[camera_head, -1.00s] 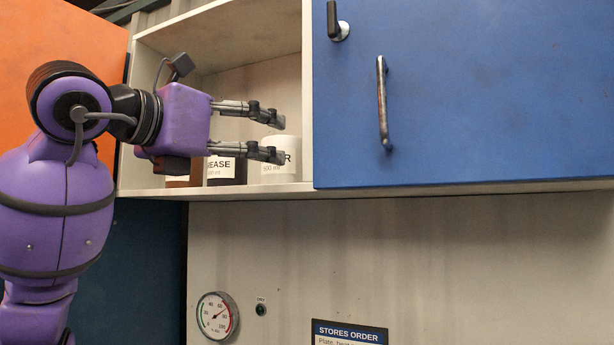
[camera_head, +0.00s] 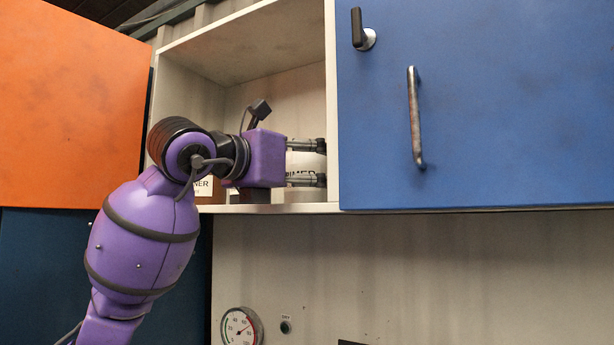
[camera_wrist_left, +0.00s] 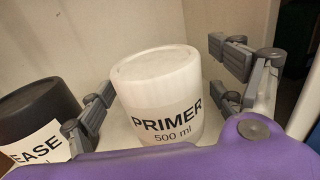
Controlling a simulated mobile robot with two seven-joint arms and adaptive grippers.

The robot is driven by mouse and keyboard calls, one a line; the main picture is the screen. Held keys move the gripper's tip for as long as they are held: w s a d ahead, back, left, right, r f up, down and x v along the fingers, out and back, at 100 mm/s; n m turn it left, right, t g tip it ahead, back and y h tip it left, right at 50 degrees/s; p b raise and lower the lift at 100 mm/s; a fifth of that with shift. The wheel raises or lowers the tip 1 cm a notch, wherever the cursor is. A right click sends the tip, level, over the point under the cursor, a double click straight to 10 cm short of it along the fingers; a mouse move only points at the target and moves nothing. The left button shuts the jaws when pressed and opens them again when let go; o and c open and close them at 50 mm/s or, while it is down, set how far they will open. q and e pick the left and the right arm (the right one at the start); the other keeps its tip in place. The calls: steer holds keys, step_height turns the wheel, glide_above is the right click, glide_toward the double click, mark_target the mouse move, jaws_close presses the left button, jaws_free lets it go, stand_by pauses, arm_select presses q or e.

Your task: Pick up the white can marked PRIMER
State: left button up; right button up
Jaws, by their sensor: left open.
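The white can marked PRIMER (camera_wrist_left: 160,95) stands upright on the cupboard shelf in the left wrist view. My left gripper (camera_wrist_left: 168,95) is open, with one finger on each side of the can. The left finger looks close to the can's side; I cannot tell whether it touches. In the head view my left gripper (camera_head: 308,163) reaches into the open cupboard, and the can (camera_head: 306,164) shows partly between and behind its fingers. The can's lower part is hidden by the purple gripper body in the left wrist view. My right gripper is not in view.
A dark can marked GREASE (camera_wrist_left: 38,120) stands close left of the white can. Another can with a label ending in NER (camera_head: 204,188) is partly hidden behind my wrist. The shut blue door (camera_head: 480,110) borders the opening on the right, the orange door (camera_head: 70,100) on the left.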

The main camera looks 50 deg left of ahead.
arm_select(q)
steer(key=shift+s, duration=0.1)
steer(key=shift+c, duration=0.2)
steer(key=c, duration=1.7)
steer(key=shift+c, duration=0.4)
steer(key=shift+r, duration=0.2)
